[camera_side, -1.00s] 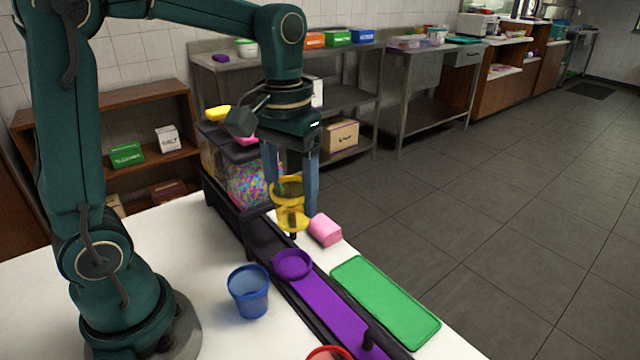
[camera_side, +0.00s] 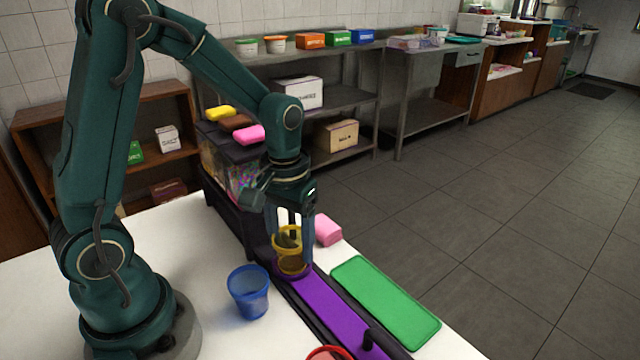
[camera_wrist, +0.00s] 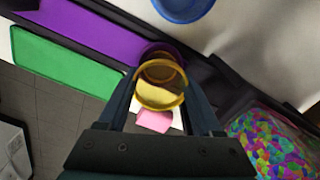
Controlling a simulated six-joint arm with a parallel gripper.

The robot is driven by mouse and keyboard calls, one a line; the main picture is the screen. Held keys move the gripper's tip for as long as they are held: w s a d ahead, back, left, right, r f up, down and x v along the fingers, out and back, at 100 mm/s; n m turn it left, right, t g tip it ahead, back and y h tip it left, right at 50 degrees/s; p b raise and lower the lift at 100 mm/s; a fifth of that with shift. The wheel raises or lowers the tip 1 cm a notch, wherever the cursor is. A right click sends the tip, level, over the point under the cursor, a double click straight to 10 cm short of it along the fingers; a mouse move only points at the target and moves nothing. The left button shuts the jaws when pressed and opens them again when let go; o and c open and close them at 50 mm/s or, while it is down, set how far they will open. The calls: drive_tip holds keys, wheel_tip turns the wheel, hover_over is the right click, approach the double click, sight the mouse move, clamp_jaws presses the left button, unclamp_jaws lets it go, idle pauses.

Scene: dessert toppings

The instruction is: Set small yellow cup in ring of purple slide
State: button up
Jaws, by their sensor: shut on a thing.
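The small yellow cup (camera_side: 287,240) is between the fingers of my gripper (camera_side: 290,250), which is shut on it. It is upright or nearly so. Its lower end is at the ring of the purple slide (camera_side: 332,309) and covers most of that ring; I cannot tell whether it rests on the ring or hovers just above. In the wrist view the cup (camera_wrist: 160,90) also lies between the fingers, with the purple ring (camera_wrist: 163,50) showing behind it.
A blue cup (camera_side: 249,292) stands left of the slide. A green mat (camera_side: 385,302) lies to its right. A pink block (camera_side: 327,230) sits close behind my gripper. Topping dispensers (camera_side: 240,165) stand at the back. A red cup (camera_side: 330,352) is at the front edge.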

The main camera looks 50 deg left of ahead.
drive_tip(key=shift+f, duration=0.1)
drive_tip(key=o, duration=1.3)
wheel_tip(320, 180, up, 12)
drive_tip(key=shift+s+d+f+m+t, duration=0.1)
drive_tip(key=shift+s+d+m+t, duration=0.75)
drive_tip(key=shift+s, duration=0.6)
drive_tip(key=shift+s+d+f+m+t, duration=0.1)
drive_tip(key=shift+s+d+m+t, duration=0.5)
drive_tip(key=shift+s+t, duration=0.65)
drive_tip(key=shift+s+d+f+m+t, duration=0.1)
drive_tip(key=shift+s+d+m+t, duration=0.65)
drive_tip(key=shift+s, duration=0.9)
drive_tip(key=shift+a, duration=0.15)
